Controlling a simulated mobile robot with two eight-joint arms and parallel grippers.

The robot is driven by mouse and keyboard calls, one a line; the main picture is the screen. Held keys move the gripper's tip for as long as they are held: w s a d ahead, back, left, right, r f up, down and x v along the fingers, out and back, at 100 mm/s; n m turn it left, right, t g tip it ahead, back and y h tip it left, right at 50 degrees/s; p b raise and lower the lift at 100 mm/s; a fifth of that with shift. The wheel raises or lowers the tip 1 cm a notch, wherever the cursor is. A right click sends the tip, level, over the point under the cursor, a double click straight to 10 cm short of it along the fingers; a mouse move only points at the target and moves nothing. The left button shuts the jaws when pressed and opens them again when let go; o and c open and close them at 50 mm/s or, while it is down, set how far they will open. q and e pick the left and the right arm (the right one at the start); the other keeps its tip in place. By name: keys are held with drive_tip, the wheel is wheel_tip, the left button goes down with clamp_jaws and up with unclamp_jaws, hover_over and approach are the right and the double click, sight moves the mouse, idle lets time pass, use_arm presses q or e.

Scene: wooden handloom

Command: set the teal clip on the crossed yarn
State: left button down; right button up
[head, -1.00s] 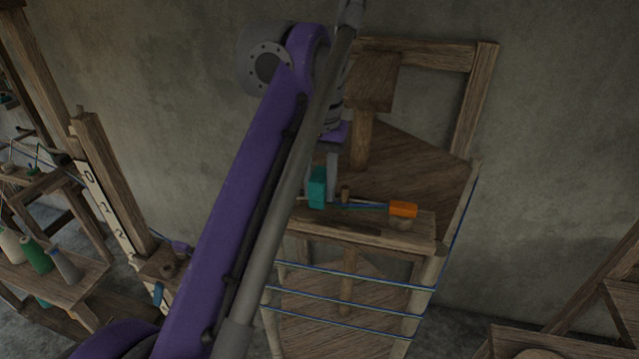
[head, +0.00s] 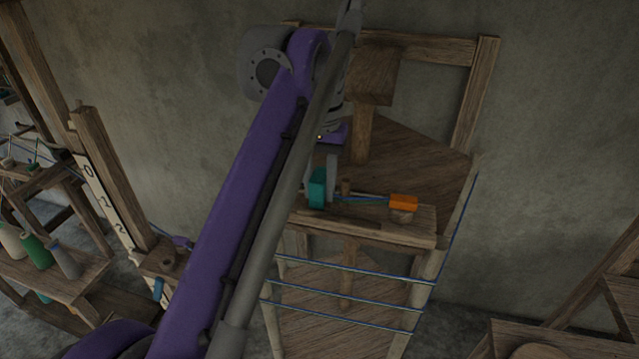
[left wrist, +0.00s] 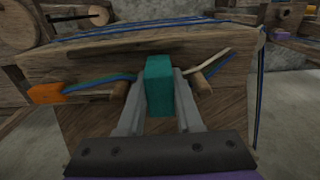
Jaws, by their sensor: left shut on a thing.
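The teal clip (head: 317,188) is held in my left gripper (head: 325,180), just above the small wooden shelf of the frame. In the left wrist view the teal clip (left wrist: 159,85) stands upright between the two grey fingers of my left gripper (left wrist: 158,95). The yarn (head: 365,199) runs in blue, green and pale strands over the shelf toward an orange block. In the left wrist view the yarn (left wrist: 112,81) passes behind the clip, which hides its crossing. I cannot tell whether the clip touches the yarn. My right gripper is not in view.
An orange block (head: 403,202) sits at the shelf's right end. Short wooden pegs (head: 346,187) stand on the shelf (head: 370,226). Blue strands (head: 350,290) cross the frame below. Cones of yarn (head: 34,249) stand on a bench at the far left.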

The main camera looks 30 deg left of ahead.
use_arm(q)
drive_tip(key=shift+c, duration=1.8)
unclamp_jaws()
drive_tip(key=shift+r+p, duration=0.5)
drive_tip(key=shift+r, duration=0.25)
drive_tip(key=shift+o, duration=0.6)
drive_tip(key=shift+r, duration=0.35)
drive_tip(key=shift+r+p, duration=1.85)
drive_tip(key=shift+r, duration=0.65)
drive_tip(key=shift+w, duration=0.1)
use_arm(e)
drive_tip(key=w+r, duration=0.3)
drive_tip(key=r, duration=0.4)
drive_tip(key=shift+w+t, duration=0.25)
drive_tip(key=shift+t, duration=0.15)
use_arm(q)
drive_tip(key=shift+f, duration=0.1)
drive_tip(key=shift+s, duration=0.2)
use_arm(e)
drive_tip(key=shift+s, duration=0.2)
